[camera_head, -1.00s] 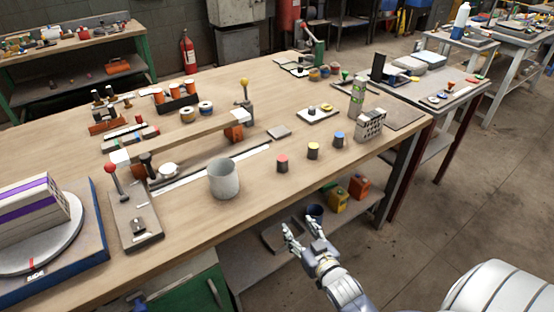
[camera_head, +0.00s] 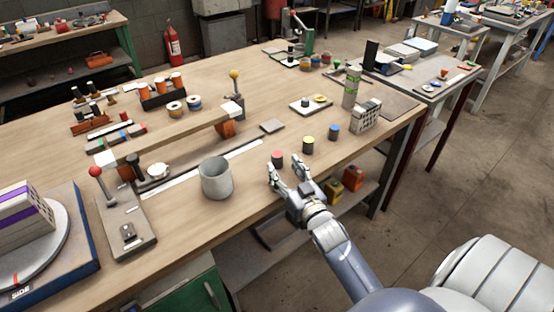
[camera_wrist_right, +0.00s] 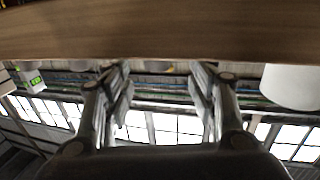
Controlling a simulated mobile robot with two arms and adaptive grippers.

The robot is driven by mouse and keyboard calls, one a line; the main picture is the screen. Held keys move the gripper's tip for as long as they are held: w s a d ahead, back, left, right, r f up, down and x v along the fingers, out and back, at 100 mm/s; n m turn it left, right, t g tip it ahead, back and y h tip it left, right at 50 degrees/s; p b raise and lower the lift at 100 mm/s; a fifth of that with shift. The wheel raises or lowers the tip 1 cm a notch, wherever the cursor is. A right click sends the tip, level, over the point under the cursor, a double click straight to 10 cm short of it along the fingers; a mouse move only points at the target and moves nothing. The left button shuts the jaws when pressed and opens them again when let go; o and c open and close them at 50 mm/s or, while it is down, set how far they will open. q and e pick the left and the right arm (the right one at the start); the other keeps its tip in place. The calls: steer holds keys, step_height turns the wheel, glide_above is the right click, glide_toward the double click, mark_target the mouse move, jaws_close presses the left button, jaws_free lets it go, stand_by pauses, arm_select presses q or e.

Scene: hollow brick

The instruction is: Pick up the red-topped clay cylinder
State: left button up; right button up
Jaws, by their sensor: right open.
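The red-topped clay cylinder (camera_head: 277,157) stands upright near the front edge of the wooden workbench (camera_head: 190,228). In the right wrist view, the two fingers (camera_wrist_right: 160,85) are spread apart below the wooden surface, which crosses the top of the picture; the cylinder is not clear there. My left gripper is not in view.
A grey cup (camera_head: 216,178) stands left of the red-topped cylinder; a pale cup shape shows at right in the wrist view (camera_wrist_right: 291,86). A green-and-white can (camera_head: 351,88) and a slotted block (camera_head: 365,115) stand to the right. Bins (camera_head: 352,178) sit on the lower shelf.

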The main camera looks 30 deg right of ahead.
mark_target(280, 159)
steer(key=w, duration=0.1)
steer(key=w+d, duration=0.1)
steer(key=w, duration=0.1)
steer(key=shift+w+r, duration=0.2)
steer(key=shift+w, duration=0.1)
steer(key=shift+w+d+f, duration=0.1)
steer(key=shift+w+f, duration=0.05)
steer(key=shift+w, duration=0.45)
steer(key=c, duration=1.2)
